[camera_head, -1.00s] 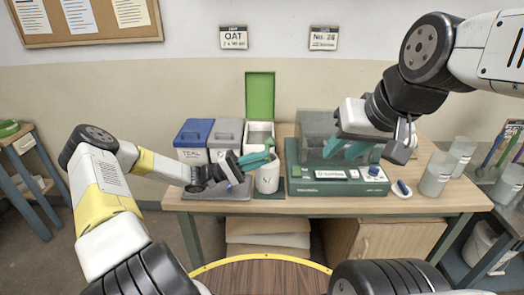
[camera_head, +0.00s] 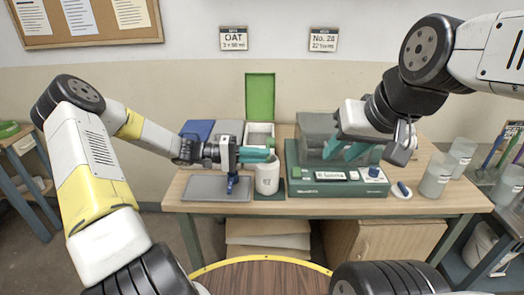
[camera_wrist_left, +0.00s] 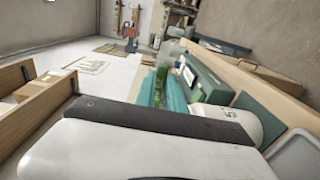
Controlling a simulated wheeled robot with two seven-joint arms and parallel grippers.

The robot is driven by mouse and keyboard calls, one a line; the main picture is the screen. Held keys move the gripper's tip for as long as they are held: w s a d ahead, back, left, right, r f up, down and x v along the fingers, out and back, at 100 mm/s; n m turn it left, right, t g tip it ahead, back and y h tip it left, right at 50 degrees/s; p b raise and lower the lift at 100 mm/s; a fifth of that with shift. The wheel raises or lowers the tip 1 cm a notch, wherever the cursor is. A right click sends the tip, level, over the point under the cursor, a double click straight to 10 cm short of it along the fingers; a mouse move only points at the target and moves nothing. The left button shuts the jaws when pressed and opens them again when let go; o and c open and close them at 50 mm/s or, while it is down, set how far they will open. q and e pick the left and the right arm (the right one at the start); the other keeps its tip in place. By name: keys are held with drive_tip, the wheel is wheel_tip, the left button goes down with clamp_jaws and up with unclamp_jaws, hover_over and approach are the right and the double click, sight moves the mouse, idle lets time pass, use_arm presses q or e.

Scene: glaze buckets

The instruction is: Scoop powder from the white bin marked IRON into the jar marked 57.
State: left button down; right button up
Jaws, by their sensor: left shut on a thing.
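A green scale (camera_head: 337,188) with a grey hood (camera_head: 318,128) stands right of the jar. A blue-lidded bin (camera_head: 198,129) and a grey-lidded bin (camera_head: 230,127) are at the left. A grey tray (camera_head: 216,190) lies in front. Translucent cups (camera_head: 436,176) stand at the right.

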use_arm(q)
wheel_tip(320, 180, up, 3)
drive_tip(key=y, duration=0.8)
drive_tip(key=shift+r+y, duration=0.1)
drive_tip(key=shift+y, duration=0.3)
